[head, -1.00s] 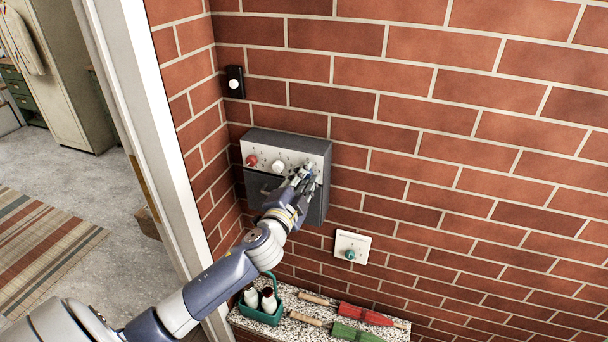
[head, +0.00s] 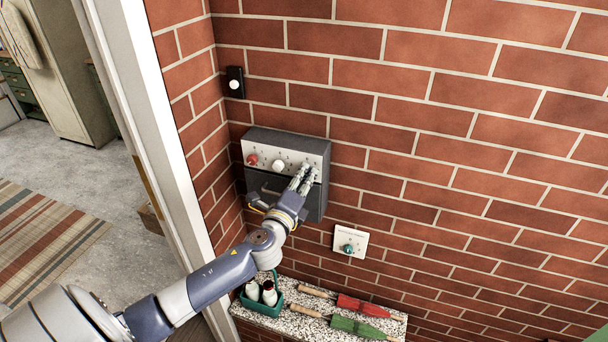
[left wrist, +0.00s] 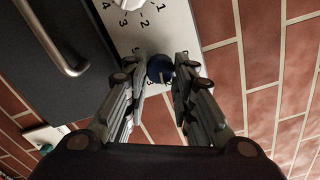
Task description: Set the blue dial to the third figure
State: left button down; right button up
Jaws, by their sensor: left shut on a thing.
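The blue dial (left wrist: 160,68) sits on the pale face of a grey wall box, between the fingertips of my left gripper (left wrist: 166,82). The fingers close on it from both sides. A pale line shows on the dial, pointing down in the left wrist view. The figures around it are small and partly covered by the fingers. In the head view my left gripper (head: 303,179) reaches the right end of the box (head: 316,205) and hides the dial. My right gripper is not in view.
A red dial (head: 252,159) and a white dial (head: 278,165) are left of my gripper. A metal handle (left wrist: 60,50) is on the box front. A wall plate with a teal knob (head: 348,248) and a ledge (head: 298,322) with tools and bottles are below.

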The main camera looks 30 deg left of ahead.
pick_arm(q)
jog(key=shift+w+a+r+m+p, duration=0.15)
jog(key=shift+m+p, duration=0.4)
jog(key=shift+m, duration=2.05)
jog(key=shift+s+a+r+m+p, duration=0.1)
jog(key=shift+m+p, duration=0.4)
jog(key=shift+m, duration=2.1)
jog(key=shift+w+a+r+m+p, duration=0.15)
jog(key=shift+m+p, duration=0.4)
jog(key=shift+m, duration=2.05)
jog(key=shift+s, duration=0.1)
jog(key=c, duration=1.4)
grip_release()
jog(key=shift+c, duration=0.2)
jog(key=shift+o, duration=0.5)
jog(key=shift+s+d+f, duration=0.1)
jog(key=shift+f, duration=0.15)
jog(key=shift+f, duration=0.1)
